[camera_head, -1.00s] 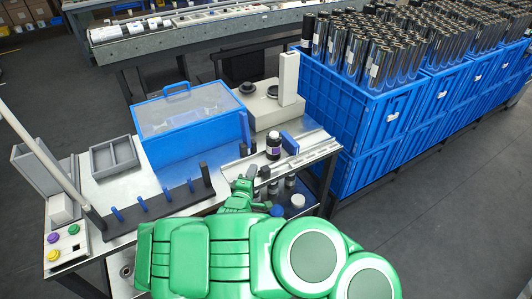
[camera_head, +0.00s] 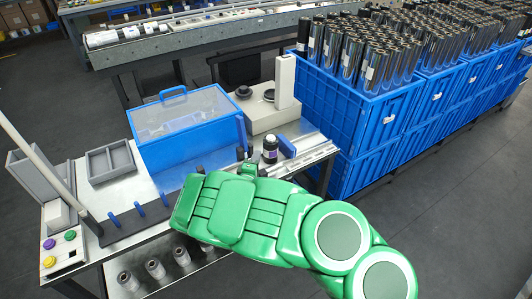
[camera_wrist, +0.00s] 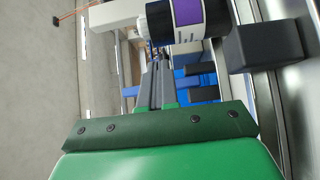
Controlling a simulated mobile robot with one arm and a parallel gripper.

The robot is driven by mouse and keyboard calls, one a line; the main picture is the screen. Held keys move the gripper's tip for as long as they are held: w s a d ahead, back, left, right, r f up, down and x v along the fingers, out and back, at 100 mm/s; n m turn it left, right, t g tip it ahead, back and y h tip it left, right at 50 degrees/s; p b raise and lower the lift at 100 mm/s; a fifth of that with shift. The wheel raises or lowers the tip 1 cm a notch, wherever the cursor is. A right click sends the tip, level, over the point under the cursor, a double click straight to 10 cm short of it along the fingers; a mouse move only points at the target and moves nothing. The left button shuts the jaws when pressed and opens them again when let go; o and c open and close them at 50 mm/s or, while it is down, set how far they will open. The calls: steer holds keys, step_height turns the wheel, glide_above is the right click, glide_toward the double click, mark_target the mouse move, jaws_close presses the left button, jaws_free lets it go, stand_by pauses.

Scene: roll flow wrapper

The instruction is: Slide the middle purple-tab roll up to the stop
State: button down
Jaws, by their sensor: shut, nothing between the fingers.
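A dark roll with a purple and white label (camera_head: 270,150) stands at the right end of the bench, beside a blue block (camera_head: 287,147). Close up in the wrist view, the purple-labelled roll (camera_wrist: 187,14) has black ends and lies at the top edge, partly cut off. A dark block (camera_wrist: 262,45) is just right of it. I cannot tell which part is the stop, and I see no other purple-tab roll on the bench. My gripper (camera_head: 243,158) is shut and empty, left of the roll. Its fingers (camera_wrist: 155,65) point towards the roll; contact is unclear.
A blue box with a clear lid (camera_head: 185,125) stands behind the arm. A black bar with blue pegs (camera_head: 120,232) lies to the left. Blue crates of shiny rolls (camera_head: 385,140) stand right. Several pale rolls (camera_head: 155,268) sit below the bench.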

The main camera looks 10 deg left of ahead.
mark_target(273, 146)
steer(key=shift+w+d, duration=0.7)
steer(key=shift+w, duration=0.25)
steer(key=shift+w+d, duration=0.7)
steer(key=shift+w, duration=0.2)
steer(key=shift+w+d+r, duration=0.15)
steer(key=shift+w+d, duration=0.3)
steer(key=shift+w, duration=0.15)
steer(key=shift+w+d, duration=0.35)
steer(key=shift+d, duration=0.15)
